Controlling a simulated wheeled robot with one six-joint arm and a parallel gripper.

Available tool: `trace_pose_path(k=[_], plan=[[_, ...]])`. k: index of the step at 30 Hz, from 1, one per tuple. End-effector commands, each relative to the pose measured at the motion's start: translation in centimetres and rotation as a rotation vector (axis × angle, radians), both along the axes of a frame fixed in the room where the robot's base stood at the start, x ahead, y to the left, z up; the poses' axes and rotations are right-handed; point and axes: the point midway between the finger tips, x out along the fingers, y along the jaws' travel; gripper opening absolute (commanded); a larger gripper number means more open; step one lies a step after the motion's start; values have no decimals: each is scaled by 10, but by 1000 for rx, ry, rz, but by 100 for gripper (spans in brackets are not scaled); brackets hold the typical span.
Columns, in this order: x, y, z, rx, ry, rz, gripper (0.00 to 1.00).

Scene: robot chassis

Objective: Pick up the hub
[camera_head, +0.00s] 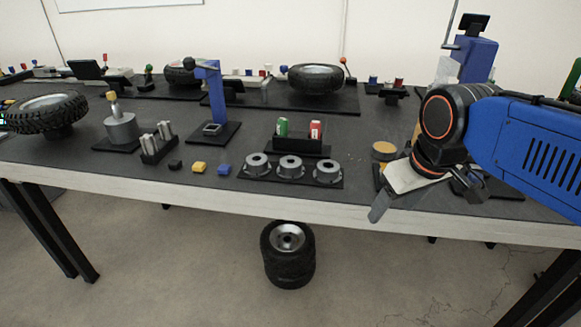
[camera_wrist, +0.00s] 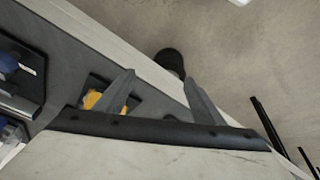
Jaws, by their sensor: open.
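Three grey round flanged hubs with dark centre holes sit side by side on a black tray (camera_head: 240,173) near the table's front edge. They are the left hub (camera_head: 258,166), the middle hub (camera_head: 291,168) and the right hub (camera_head: 327,172). My gripper (camera_head: 380,205) is to the right of the hubs, over the front edge of the table, apart from them. In the wrist view my gripper (camera_wrist: 158,76) has its two fingers spread with nothing between them. No hub can be made out in the wrist view.
Behind the hubs stands a black holder (camera_head: 300,147) with a green can and a red can. Small black, yellow and blue blocks (camera_head: 199,168) lie to the left. A blue stand (camera_head: 216,95) rises farther back. Stacked tyres (camera_head: 289,255) stand on the floor below.

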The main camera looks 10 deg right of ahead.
Motion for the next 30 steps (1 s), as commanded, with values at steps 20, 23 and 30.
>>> trace_pose_path(k=[20,23,30], plan=[[152,114,138,-149,200,698,62],[172,136,151,-166,225,801,62],[203,180,170,-193,275,991,62]])
